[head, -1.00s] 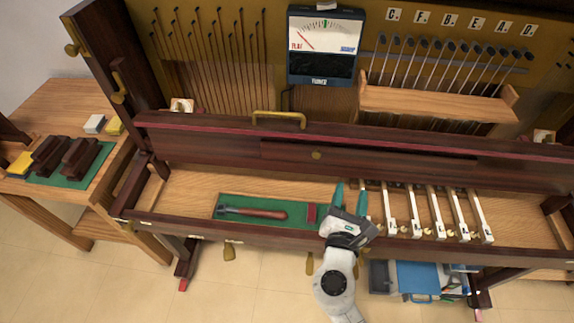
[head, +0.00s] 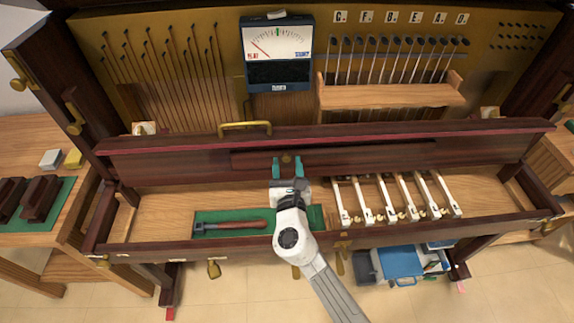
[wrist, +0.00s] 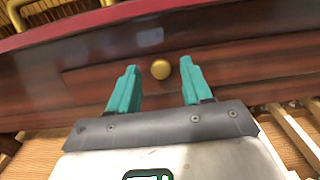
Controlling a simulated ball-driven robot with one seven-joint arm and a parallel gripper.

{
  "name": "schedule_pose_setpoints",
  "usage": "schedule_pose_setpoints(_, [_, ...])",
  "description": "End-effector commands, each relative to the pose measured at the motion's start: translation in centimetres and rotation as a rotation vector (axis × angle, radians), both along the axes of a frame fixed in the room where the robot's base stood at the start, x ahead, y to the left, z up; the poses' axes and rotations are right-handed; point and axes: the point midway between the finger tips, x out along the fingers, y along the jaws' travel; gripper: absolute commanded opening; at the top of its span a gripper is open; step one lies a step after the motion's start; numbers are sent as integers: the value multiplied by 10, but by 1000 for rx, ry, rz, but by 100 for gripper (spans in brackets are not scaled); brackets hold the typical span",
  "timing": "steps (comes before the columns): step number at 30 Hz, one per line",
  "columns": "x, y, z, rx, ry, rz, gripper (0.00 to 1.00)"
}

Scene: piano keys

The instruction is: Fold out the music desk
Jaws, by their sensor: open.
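The music desk (head: 360,157) is a long dark red-brown panel set in the front of the upright board behind the keys. It appears folded flat against the board. A small round brass knob (wrist: 160,69) sits on its upper middle. In the head view the knob (head: 287,158) shows just beyond my fingertips. My gripper (head: 288,164) is open, with teal fingers pointing at the panel. In the wrist view my gripper (wrist: 156,77) has the knob between its finger lines, slightly beyond the tips. Contact cannot be told.
A brass handle (head: 245,127) stands on the board's top edge. Several white keys (head: 395,200) lie right of my arm. A green mat (head: 235,218) holds a wooden-handled tool (head: 235,225). A meter (head: 278,52) and a wooden rail (head: 390,94) are behind.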

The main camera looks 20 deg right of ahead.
Motion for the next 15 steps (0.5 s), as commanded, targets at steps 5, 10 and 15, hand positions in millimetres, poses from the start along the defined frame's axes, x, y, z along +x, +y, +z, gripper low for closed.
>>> schedule_pose_setpoints(5, [5, -2, 0, -1, 0, 0, 49])
schedule_pose_setpoints(10, [5, -2, 0, 0, 0, 0, 49])
schedule_pose_setpoints(15, [5, -2, 0, 0, 0, 0, 35])
